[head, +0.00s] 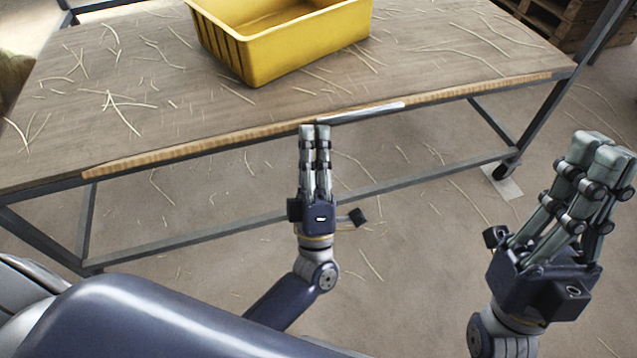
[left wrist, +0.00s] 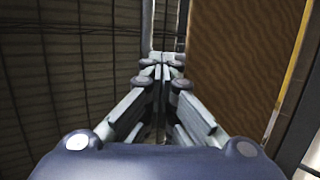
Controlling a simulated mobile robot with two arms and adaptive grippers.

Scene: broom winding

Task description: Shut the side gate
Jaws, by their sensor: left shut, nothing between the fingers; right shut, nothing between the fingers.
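I cannot make out a side gate for certain in either view. A pale wooden strip (head: 200,142) runs along the front edge of the workbench (head: 150,75), with a short light-grey bar (head: 365,112) on it. My left gripper (head: 314,128) is shut and empty, its fingertips by the left end of that bar; I cannot tell whether they touch. In the left wrist view the left gripper (left wrist: 161,60) points at a narrow bright gap beside a brown panel (left wrist: 235,60). My right gripper (head: 605,145) is shut and empty, raised at the right, apart from the bench.
A yellow crate (head: 290,60) stands on the bench top among scattered pale straws. The bench has a dark metal frame with a lower rail (head: 390,185) and a caster (head: 507,170). Wooden pallets (head: 565,20) are at the back right. The floor in front has straws.

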